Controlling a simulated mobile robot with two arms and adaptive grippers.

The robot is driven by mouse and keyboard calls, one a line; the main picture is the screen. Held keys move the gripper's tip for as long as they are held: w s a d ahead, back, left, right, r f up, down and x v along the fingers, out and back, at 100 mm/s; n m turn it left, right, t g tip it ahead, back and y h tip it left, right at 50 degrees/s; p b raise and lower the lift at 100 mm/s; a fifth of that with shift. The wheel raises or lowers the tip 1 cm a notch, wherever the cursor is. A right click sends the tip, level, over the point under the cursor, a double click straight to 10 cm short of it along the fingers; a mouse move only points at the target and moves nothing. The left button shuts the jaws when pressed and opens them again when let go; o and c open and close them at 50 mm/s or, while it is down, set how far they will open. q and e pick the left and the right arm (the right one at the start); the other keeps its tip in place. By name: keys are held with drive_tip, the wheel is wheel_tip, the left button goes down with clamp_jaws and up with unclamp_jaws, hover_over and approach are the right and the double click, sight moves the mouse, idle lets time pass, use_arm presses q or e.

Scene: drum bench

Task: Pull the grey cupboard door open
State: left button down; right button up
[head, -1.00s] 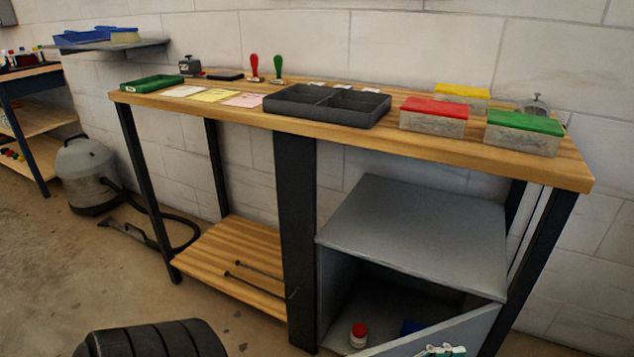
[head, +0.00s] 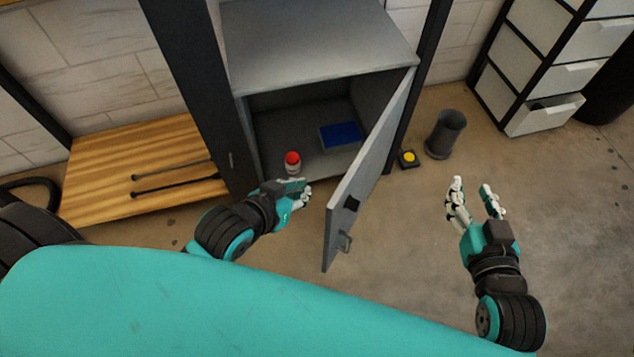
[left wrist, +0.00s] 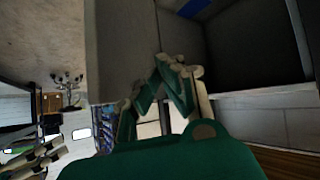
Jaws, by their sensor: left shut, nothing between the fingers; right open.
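The grey cupboard (head: 310,45) stands under the bench, its front open. Its grey door (head: 370,160) hangs from the right side and stands well out from the opening, with a small handle (head: 344,243) near its free edge. My left gripper (head: 303,190) is shut and empty, in front of the opening on the door's inner side, apart from the door. In the left wrist view its fingers (left wrist: 172,75) come together near grey panels and a dark opening. My right gripper (head: 474,190) is open and empty over the floor, right of the door.
Inside the cupboard are a red-capped jar (head: 292,161) and a blue item (head: 340,135). A dark bin (head: 446,135) and a yellow-button box (head: 408,158) stand right of the door. A wooden shelf (head: 130,165) is at left, a drawer unit (head: 545,70) at right.

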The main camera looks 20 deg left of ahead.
use_arm(q)
wheel_tip(320, 180, down, 4)
drive_tip(key=d+n+h, duration=0.2)
drive_tip(key=n+h, duration=0.2)
drive_tip(key=h, duration=0.2)
drive_tip(key=s+a+r+n+h, duration=0.1)
drive_tip(key=a+r+n+h, duration=0.15)
drive_tip(key=a, duration=0.25)
drive_tip(key=s+a+r+n+h, duration=0.2)
drive_tip(key=a+h, duration=0.2)
drive_tip(key=a, duration=0.2)
drive_tip(key=b, duration=0.3)
approach(342, 182)
drive_tip(key=w+d, duration=0.3)
drive_tip(key=shift+w+d+f+y, duration=0.1)
drive_tip(key=shift+d+f+y, duration=0.15)
drive_tip(key=shift+d, duration=0.25)
use_arm(e)
wheel_tip(342, 182, up, 12)
drive_tip(key=a+t+y, duration=0.1)
drive_tip(key=t+y, duration=0.2)
drive_tip(key=t, duration=0.4)
drive_tip(key=shift+a+t, duration=0.3)
drive_tip(key=shift+f, duration=0.1)
